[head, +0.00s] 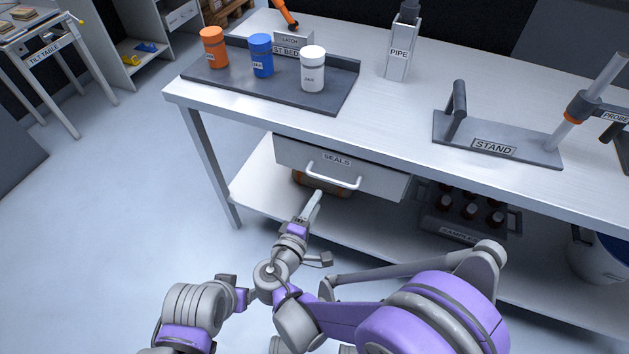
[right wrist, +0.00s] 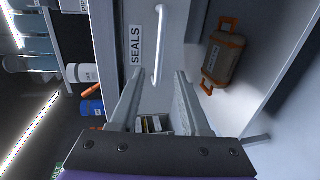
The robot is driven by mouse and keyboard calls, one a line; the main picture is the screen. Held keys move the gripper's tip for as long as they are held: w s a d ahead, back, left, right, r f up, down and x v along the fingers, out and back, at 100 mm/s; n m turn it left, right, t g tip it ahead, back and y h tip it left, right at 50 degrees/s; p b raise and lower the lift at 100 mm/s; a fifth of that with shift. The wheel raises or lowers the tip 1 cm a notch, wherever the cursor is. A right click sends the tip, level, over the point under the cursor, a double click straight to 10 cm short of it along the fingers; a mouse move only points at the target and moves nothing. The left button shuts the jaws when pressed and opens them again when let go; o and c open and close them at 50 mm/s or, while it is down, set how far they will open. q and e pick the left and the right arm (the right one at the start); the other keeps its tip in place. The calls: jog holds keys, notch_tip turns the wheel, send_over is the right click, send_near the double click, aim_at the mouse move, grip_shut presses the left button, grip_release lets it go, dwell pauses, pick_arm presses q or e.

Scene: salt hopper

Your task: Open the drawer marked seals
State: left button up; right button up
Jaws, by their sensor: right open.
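The grey drawer (head: 376,186) marked SEALS hangs under the bench top, and its white bar handle (head: 333,180) runs across the front. No gap shows at its front. My right gripper (head: 314,200) is open and empty, just below and in front of the handle in the head view. In the right wrist view the drawer front (right wrist: 176,60) stands sideways with its label on the left. The handle (right wrist: 158,45) lies ahead of the gripper (right wrist: 156,82), in line with the space between its fingers. No contact shows. My left gripper's fingers do not show.
An orange-brown case (right wrist: 223,60) lies on the lower shelf (head: 262,190) beneath the drawer. A crate of dark bottles (head: 455,228) stands right of the drawer.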

aim_at(330, 180)
jog(key=b+x, duration=0.1)
jog(key=x, duration=0.9)
jog(key=shift+w+d, duration=0.25)
jog(key=shift+w, duration=0.05)
grip_shut()
dwell(1.0)
